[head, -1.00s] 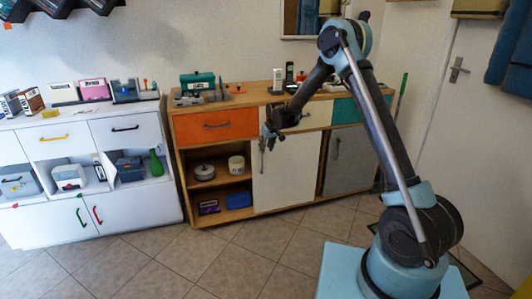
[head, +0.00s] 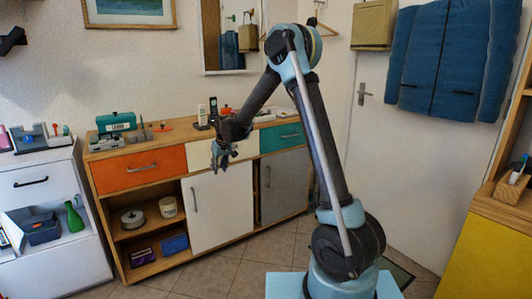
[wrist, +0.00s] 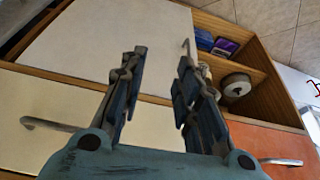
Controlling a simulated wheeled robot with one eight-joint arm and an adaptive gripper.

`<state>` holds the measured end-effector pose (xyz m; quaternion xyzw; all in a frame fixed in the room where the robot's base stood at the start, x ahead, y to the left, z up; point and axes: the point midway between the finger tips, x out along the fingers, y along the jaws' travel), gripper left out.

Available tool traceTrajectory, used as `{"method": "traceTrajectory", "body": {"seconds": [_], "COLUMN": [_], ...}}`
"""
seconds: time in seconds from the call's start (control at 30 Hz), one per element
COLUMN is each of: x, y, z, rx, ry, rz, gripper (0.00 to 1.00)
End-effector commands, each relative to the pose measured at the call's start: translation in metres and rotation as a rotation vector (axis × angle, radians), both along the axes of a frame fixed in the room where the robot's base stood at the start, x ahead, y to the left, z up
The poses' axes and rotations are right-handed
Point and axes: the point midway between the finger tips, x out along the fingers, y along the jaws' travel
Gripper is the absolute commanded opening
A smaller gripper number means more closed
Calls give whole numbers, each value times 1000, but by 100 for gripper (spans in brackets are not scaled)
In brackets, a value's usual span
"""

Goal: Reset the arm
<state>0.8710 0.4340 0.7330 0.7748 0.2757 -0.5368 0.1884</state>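My gripper (head: 222,156) hangs at the end of my bent arm, in front of the wooden sideboard's white door in the head view. In the wrist view my gripper (wrist: 158,75) shows two fingers spread apart with nothing between them. Its fingers point toward the sideboard front, and no contact with it shows.
The wooden sideboard (head: 140,253) has an orange drawer (head: 142,169), an open shelf with a tin and boxes, and phones on top. A white cabinet (head: 66,265) stands left. A yellow cabinet (head: 482,250) stands right. Tiled floor (head: 245,278) is clear in front.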

Motion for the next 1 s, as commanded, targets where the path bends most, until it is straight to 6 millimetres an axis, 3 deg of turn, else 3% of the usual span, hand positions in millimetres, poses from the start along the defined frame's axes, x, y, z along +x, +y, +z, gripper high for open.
{"method": "traceTrajectory", "body": {"seconds": [0.03, 0.2, 0.5, 1.0], "x": [-5, -22, -65, -164], "y": [-18, -68, -152, -274], "z": [11, 43, 85, 121], "rx": [-3, -9, -22, -40], "ry": [3, 12, 32, 64], "rz": [-17, -66, -155, -300], "gripper": [30, 30, 30, 30]}}
